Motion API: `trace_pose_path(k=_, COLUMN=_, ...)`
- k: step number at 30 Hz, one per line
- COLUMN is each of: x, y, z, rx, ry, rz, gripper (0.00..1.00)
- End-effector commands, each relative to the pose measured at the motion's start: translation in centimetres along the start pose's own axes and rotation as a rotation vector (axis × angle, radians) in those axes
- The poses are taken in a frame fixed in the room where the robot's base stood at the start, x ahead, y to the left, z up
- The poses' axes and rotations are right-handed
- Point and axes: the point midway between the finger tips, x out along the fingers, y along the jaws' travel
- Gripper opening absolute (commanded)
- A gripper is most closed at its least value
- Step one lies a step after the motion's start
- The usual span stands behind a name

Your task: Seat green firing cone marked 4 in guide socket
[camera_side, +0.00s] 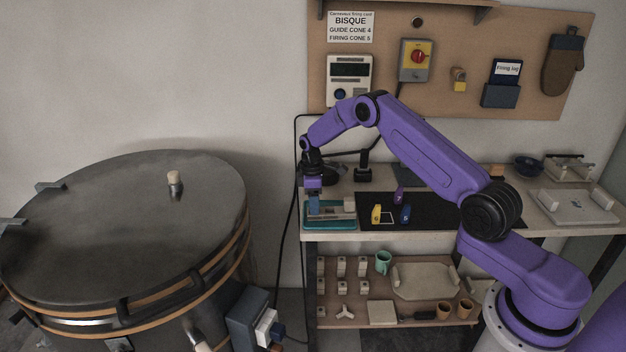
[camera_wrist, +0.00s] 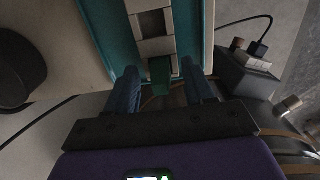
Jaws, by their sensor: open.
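The green cone (camera_wrist: 160,76) shows in the wrist view at the near end of a pale block (camera_wrist: 151,22) with dark square openings. I cannot read its mark or tell how deep it sits in a socket. My gripper (camera_wrist: 159,68) is open, with one blue finger on each side of the cone and gaps visible. In the side view my gripper (camera_side: 313,207) points down over the left part of the teal tray (camera_side: 345,225) that holds the block. The green cone cannot be made out there.
Yellow (camera_side: 376,214), blue (camera_side: 405,214) and purple (camera_side: 399,195) cones stand on a black mat (camera_side: 440,212) right of the tray. A large round kiln (camera_side: 110,230) stands left of the bench. A wall card (camera_side: 351,27) reads guide cone 4, firing cone 5.

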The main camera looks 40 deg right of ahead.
Motion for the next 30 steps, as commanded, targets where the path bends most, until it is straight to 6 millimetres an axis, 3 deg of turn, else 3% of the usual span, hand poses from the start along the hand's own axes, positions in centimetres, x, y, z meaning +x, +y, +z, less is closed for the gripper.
trace_pose_path(k=21, x=-14.1, y=0.0, z=-0.1, rx=-0.001, ry=0.004, rz=0.004, gripper=0.53)
trace_pose_path(k=30, x=-16.5, y=0.0, z=0.0, rx=0.0, ry=0.001, rz=0.0, gripper=0.53)
